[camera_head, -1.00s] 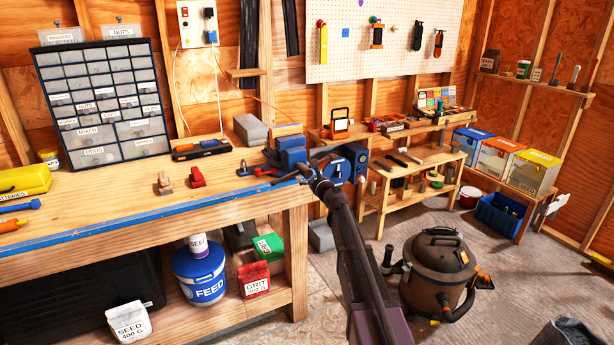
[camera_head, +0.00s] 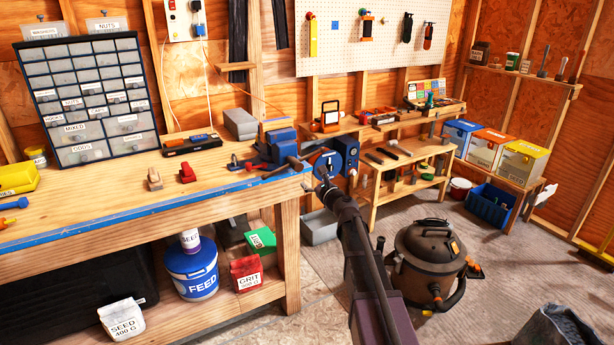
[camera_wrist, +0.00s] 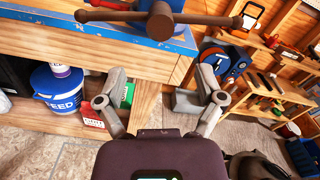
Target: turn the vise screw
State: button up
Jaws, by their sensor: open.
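The blue bench vise (camera_head: 283,146) is mounted at the right end of the workbench. In the wrist view its round brown screw head (camera_wrist: 160,22) shows at the top, with a brown bar handle (camera_wrist: 118,17) running through it almost level, a knob at each end. My gripper (camera_head: 322,178) is just in front of and below the vise in the head view. In the wrist view my gripper (camera_wrist: 159,86) is open and empty, its two grey fingers spread wide below the bar and apart from it in the picture. The vise jaws are mostly out of the wrist view.
The workbench's blue front edge (camera_head: 150,213) is close to my gripper. A blue round machine (camera_wrist: 222,64) stands right of the fingers. A feed bucket (camera_head: 191,270) and a grit bag (camera_head: 247,273) are on the lower shelf. A shop vacuum (camera_head: 432,262) stands on the floor at right.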

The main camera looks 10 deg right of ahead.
aim_at(299, 168)
jog(key=shift+v, duration=0.95)
jog(key=shift+n, duration=0.4)
jog(key=n, duration=2.3)
jog(key=shift+s+d+r, duration=0.1)
jog(key=shift+s+d, duration=0.05)
jog(key=shift+s, duration=0.2)
jog(key=shift+w, duration=0.15)
jog(key=x, duration=1.3)
jog(key=shift+w, duration=0.2)
